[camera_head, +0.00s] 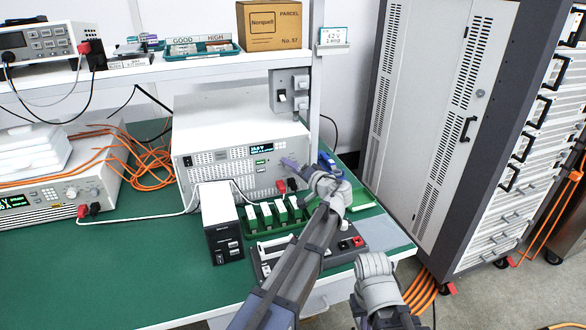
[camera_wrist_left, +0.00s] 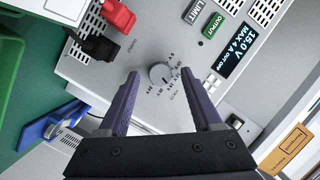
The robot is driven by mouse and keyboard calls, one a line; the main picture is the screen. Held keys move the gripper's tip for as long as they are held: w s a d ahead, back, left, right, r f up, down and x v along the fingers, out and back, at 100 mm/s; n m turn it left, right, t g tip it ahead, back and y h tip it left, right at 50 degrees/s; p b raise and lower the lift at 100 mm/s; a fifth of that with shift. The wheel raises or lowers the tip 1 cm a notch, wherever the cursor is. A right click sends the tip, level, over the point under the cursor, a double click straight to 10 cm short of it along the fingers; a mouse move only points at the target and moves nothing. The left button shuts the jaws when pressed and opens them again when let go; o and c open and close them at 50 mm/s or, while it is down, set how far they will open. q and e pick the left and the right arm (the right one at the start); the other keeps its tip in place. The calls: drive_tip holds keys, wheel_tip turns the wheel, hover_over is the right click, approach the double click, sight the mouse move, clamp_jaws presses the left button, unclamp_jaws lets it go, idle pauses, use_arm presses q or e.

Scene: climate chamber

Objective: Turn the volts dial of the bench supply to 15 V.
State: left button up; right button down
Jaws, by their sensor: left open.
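The bench supply (camera_head: 240,152) is a white box on the green bench, under the shelf. In the left wrist view the fingertips (camera_wrist_left: 160,76) stand on either side of the dial with a gap to each side. The arm hides the dial in the head view. My right gripper is not visible.
Red and black plugs (camera_wrist_left: 108,30) sit in the supply's front beside the dial. A white box (camera_head: 219,222), a green rack (camera_head: 275,214) and a dark board (camera_head: 268,264) stand in front of the supply. A tall cabinet (camera_head: 425,120) stands right of the bench.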

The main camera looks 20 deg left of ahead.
use_arm(q)
drive_tip(key=p+v, duration=0.1)
drive_tip(key=v, duration=0.6)
drive_tip(key=shift+s+d, duration=0.25)
drive_tip(key=shift+d, duration=0.05)
